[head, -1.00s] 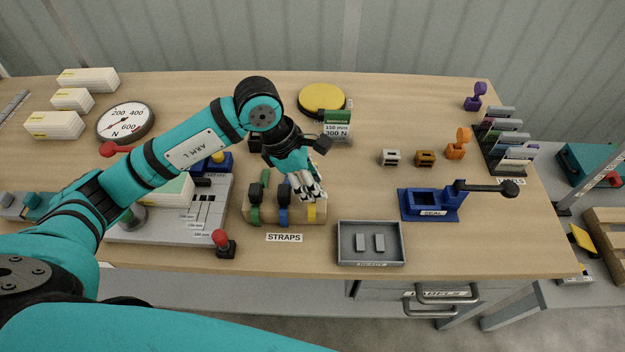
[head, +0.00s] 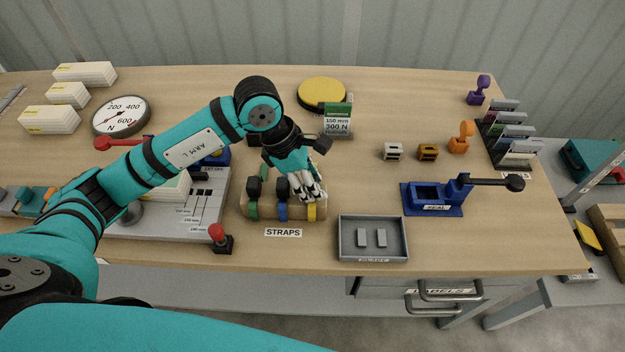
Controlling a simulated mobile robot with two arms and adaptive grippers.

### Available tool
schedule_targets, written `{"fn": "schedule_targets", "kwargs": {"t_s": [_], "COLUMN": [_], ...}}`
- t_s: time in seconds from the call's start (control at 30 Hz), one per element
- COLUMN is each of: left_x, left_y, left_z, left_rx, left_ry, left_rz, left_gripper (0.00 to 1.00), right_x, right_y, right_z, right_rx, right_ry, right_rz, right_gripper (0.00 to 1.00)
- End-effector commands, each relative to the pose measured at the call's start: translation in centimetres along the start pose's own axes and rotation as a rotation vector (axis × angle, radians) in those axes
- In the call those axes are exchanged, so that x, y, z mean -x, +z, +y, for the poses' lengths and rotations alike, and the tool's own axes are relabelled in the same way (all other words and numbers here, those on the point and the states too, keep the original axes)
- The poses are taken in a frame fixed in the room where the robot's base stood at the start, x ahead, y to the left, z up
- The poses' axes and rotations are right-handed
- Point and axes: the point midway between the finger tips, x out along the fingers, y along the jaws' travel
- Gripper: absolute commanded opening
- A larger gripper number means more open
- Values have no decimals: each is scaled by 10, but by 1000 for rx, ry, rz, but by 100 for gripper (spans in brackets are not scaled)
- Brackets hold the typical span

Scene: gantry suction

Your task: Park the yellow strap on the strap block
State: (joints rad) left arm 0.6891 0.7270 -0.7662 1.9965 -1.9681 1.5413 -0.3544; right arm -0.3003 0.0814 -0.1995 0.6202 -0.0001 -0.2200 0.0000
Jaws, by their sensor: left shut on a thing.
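The strap block (head: 267,211) is a pale wooden block behind the STRAPS label, in the middle of the table. A green strap (head: 253,212), a blue strap (head: 283,213) and the yellow strap (head: 312,213) hang over it, with yellow at the right end. My left gripper (head: 313,193) points down at the right end of the block, shut on the yellow strap. Its fingers hide the strap's upper part, so I cannot tell whether the strap rests on the block. Dark pieces (head: 254,188) show above the green and blue straps. My right gripper is not in view.
A grey tray (head: 343,243) with two small grey pieces lies right of the block. A blue seal press (head: 432,199) with a black lever stands further right. A red-knobbed lever (head: 218,233) is at front left. A round yellow item (head: 322,91) lies behind.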

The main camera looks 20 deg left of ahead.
Motion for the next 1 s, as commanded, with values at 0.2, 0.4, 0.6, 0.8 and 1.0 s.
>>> {"fn": "schedule_targets", "kwargs": {"t_s": [0.2, 0.4, 0.6, 0.8, 1.0], "left_x": [-6, -4, -4, 4, 41], "left_y": [-2, -2, -2, -2, -2], "left_z": [0, 0, 0, 1, 2], "left_rx": [0, 0, 0, 0, -1], "left_ry": [0, 0, 0, 3, 6], "left_rz": [0, 0, 0, 0, 0], "left_gripper": [0, 57, 60, 60, 60], "right_x": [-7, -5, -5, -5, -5], "right_y": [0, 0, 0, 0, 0], "right_z": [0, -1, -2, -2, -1], "right_rx": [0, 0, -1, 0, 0], "right_ry": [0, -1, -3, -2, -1], "right_rz": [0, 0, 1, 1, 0], "right_gripper": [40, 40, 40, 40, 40]}}
